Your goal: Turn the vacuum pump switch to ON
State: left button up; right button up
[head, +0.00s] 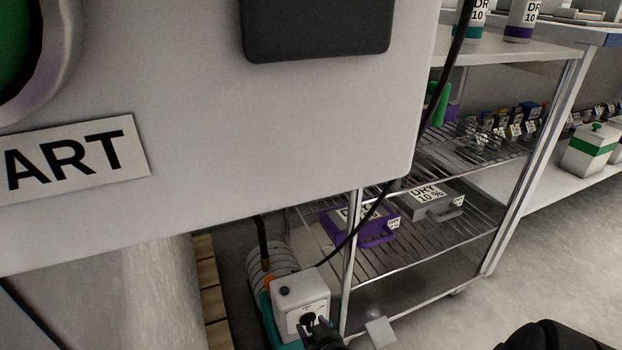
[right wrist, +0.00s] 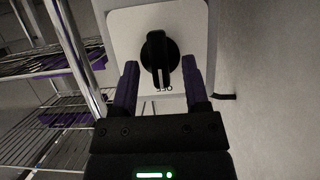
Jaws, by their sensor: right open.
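The vacuum pump (head: 288,287) stands low at the bottom of the head view, with a white switch box on a teal body. Its black rotary switch (right wrist: 158,57) sits on a pale plate in the right wrist view, its bar running nearly along the picture's vertical. A small dark label, partly hidden, shows at the bar's near end; I cannot read it surely. My right gripper (right wrist: 159,66) is open, its purplish fingers on either side of the switch, with gaps to the bar. In the head view the right gripper (head: 321,330) is in front of the switch box. My left gripper is not in view.
A large pale cabinet panel (head: 300,110) with a START label (head: 75,158) fills the upper left. A wire shelf rack (head: 440,255) behind the pump holds a purple case (head: 350,228) and a grey case (head: 428,204). A black cable (head: 350,238) hangs beside the pump. Floor is free at right.

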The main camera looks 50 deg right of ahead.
grip_shut()
dwell(0.4)
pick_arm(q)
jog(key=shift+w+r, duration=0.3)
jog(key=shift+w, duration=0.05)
pick_arm(e)
jog(key=m+t+y, duration=0.1)
jog(key=m, duration=0.1)
jog(key=m+t+y, duration=0.1)
jog(key=m, duration=0.2)
jog(key=d+m+t+y, duration=0.1)
jog(key=m, duration=0.2)
jog(key=shift+s+f+t+y, duration=0.3)
jog(key=shift+m, duration=0.3)
dwell(0.4)
grip_release()
